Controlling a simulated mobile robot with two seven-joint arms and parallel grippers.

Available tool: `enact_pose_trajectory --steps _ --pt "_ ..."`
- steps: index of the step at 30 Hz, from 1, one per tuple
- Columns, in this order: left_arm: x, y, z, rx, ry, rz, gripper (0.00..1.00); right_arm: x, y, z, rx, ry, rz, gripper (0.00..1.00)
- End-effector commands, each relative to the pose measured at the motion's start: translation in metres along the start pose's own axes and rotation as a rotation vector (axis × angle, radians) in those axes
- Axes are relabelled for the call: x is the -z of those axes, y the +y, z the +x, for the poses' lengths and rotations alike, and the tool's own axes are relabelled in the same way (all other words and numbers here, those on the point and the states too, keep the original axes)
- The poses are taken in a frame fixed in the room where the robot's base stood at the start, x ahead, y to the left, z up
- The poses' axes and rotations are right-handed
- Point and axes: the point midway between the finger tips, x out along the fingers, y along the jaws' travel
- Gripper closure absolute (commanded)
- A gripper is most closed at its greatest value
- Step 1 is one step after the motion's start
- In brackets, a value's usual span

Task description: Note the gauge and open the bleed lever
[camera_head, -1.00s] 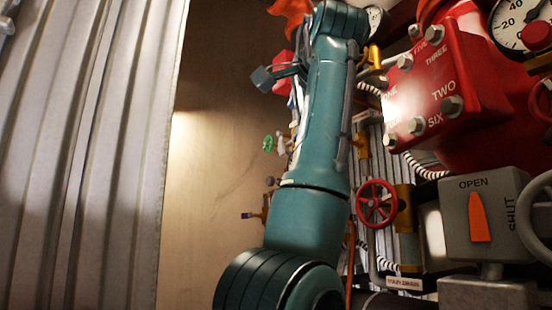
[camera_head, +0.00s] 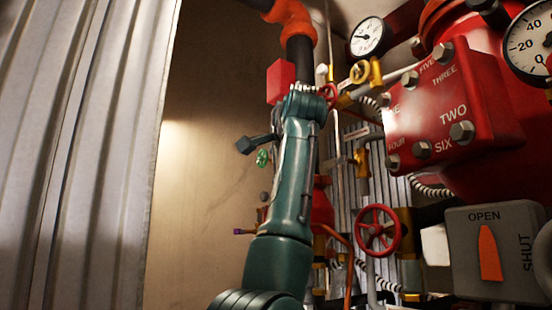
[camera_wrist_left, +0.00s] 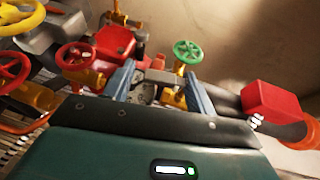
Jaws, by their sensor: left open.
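My left gripper (camera_wrist_left: 160,76) is open in the left wrist view. A grey fitting shows between its fingers, and a green handwheel (camera_wrist_left: 187,51) shows beyond; the gap is unclear. My teal forearm stands across the middle of the head view, where my fingers are not clearly seen. A small round gauge (camera_head: 367,37) is at the top, its dark needle toward the left. A larger gauge (camera_head: 528,46) is cut off at the right, marked 0, 20 and 40. A small purple-ended lever (camera_head: 243,232) sits left of my forearm; whether it is the bleed lever is unclear. My right gripper is out of view.
A red housing (camera_head: 452,113) with numbered bolts is at the right. Below it is a grey OPEN/SHUT box (camera_head: 462,250), its orange pointer toward OPEN. A red handwheel (camera_head: 378,231) and a red block (camera_head: 281,82) flank my arm. Corrugated metal (camera_head: 75,150) fills the left.

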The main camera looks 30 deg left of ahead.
Motion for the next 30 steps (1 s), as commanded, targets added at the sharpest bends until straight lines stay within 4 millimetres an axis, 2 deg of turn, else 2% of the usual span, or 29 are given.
enact_pose_trajectory --steps 4,13,30 --pt "-0.0004 -0.0002 0.0108 -0.001 -0.001 -0.001 0.45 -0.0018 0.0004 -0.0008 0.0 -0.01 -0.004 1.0" --pt "-0.0003 0.0006 0.0125 -0.001 0.0 -0.001 0.45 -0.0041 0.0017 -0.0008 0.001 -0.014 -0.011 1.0" --pt "0.0 0.0009 0.0121 -0.002 0.0 0.0 0.89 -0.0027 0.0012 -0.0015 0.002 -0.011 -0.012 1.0"
